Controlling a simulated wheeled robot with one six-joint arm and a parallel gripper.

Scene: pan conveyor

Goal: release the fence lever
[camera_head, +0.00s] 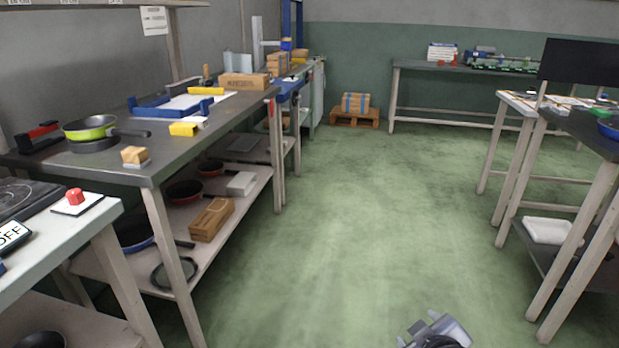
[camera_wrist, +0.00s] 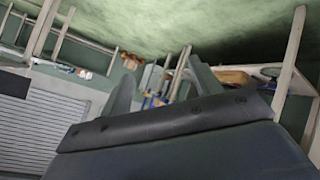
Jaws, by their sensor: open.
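I cannot make out a fence lever for certain in either view. A low blue fixture (camera_head: 150,108) with a white sheet lies on the dark workbench (camera_head: 100,163) at the left in the head view. A yellow block (camera_head: 184,129) sits at its front edge. A red and black piece (camera_head: 39,134) stands at the bench's left end. My gripper (camera_wrist: 165,82) shows two grey fingers spread apart with nothing between them in the wrist view. Grey parts of my arm show at the bottom of the head view, over the floor and well away from the bench.
A green pan (camera_head: 90,127) sits on the bench beside a small wooden block (camera_head: 135,155). A white-topped table (camera_head: 85,220) with a red button (camera_head: 75,196) stands at front left. Tables (camera_head: 505,98) stand at the right. The green floor (camera_head: 340,220) between is clear.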

